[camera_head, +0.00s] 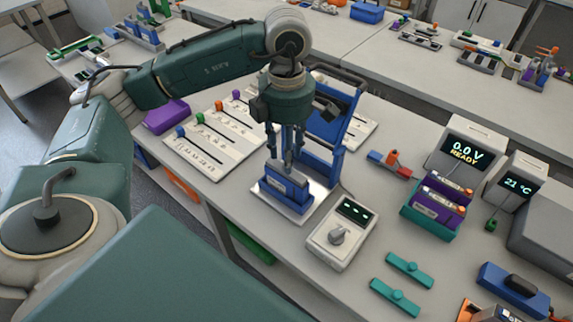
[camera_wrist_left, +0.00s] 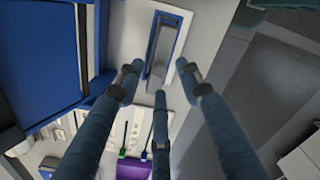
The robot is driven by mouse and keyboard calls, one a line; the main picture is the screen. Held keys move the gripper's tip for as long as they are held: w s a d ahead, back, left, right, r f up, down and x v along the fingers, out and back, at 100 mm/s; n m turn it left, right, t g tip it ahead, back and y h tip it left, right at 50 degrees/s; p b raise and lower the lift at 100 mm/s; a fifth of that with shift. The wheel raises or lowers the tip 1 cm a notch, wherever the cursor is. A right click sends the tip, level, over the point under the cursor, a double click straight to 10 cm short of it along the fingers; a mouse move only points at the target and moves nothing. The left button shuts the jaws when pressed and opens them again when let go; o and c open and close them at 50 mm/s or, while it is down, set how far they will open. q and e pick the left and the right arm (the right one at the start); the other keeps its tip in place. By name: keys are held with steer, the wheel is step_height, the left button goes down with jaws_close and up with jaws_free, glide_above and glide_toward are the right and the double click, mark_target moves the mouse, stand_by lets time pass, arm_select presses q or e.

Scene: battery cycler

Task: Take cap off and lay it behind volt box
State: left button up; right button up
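My left gripper (camera_head: 286,158) points straight down over a blue block (camera_head: 284,190) on a pale base plate. In the left wrist view its three fingers (camera_wrist_left: 159,80) are spread around a grey bar-like top (camera_wrist_left: 161,45) set in the blue block's frame. This grey part may be the cap; I cannot tell for certain. Contact with the fingers is not clear. The volt box (camera_head: 468,148) is white, reads "0.0 V READY" and stands at the right. The surface behind it is partly hidden. My right gripper is not in view.
A blue upright frame (camera_head: 345,130) stands right behind the gripper. A meter with a dial (camera_head: 341,234) sits in front. Purple cells in a teal holder (camera_head: 428,220) stand before the volt box, with a temperature box (camera_head: 520,180) beside it. Teal bars (camera_head: 409,270) lie near the front.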

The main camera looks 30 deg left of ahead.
arm_select(q)
steer(key=shift+f, duration=1.3)
jaws_close()
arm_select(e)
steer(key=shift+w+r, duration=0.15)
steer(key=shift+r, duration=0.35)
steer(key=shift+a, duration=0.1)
arm_select(q)
steer(key=shift+r, duration=0.2)
steer(key=shift+r, duration=0.25)
step_height(320, 180, up, 7)
steer(key=shift+w+f+b, duration=0.1)
steer(key=shift+w+b, duration=0.05)
steer(key=shift+b, duration=0.7)
step_height(320, 180, up, 12)
steer(key=p, duration=0.2)
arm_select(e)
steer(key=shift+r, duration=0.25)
